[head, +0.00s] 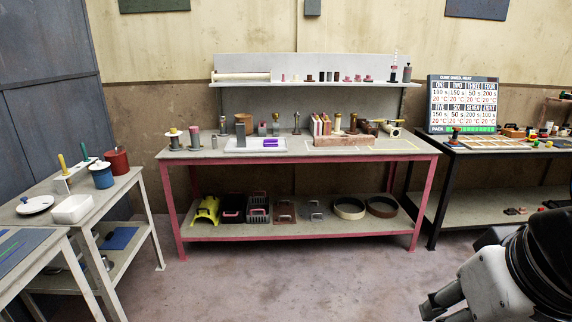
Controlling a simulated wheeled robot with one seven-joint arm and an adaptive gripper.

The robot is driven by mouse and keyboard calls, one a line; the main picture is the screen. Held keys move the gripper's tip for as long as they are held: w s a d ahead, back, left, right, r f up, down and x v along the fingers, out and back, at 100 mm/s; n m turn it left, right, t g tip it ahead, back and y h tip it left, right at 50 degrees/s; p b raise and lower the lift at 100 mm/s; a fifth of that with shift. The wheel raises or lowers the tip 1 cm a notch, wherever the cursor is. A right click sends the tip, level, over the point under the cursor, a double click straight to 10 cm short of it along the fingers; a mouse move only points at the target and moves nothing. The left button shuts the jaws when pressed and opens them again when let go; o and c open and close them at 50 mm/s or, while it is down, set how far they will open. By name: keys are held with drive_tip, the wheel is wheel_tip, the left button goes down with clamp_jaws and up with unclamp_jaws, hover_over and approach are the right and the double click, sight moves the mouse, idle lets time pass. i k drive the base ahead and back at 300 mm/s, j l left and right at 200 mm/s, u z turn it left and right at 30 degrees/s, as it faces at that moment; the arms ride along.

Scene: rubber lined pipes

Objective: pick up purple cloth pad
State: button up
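A small purple item (271,142), which looks like the purple cloth pad, lies on a white tray (240,147) on the pink-framed workbench. It is small in view, so its folds and thickness cannot be made out. My gripper (432,311) is at the bottom right of the head view, in front of the bench and well apart from the pad. Its grey fingers point left, partly cut off by the lower edge. I cannot tell how far apart they are, and nothing shows between them.
The pink-framed workbench (400,150) holds several bottles, pots and brass fittings around the tray. Its lower shelf (300,231) carries crates and rings. A side table (112,183) stands left, a black-framed table (470,150) right. The floor (290,285) in front is clear.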

sight(268, 142)
drive_tip(key=i, duration=1.9)
drive_tip(key=i+u, duration=0.15)
drive_tip(key=i, duration=0.45)
drive_tip(key=i+l+u, duration=0.15)
drive_tip(key=i, duration=0.4)
drive_tip(key=i+l+u, duration=0.15)
drive_tip(key=i, duration=0.45)
drive_tip(key=i+l+u, duration=0.4)
drive_tip(key=i, duration=0.3)
drive_tip(key=l, duration=0.1)
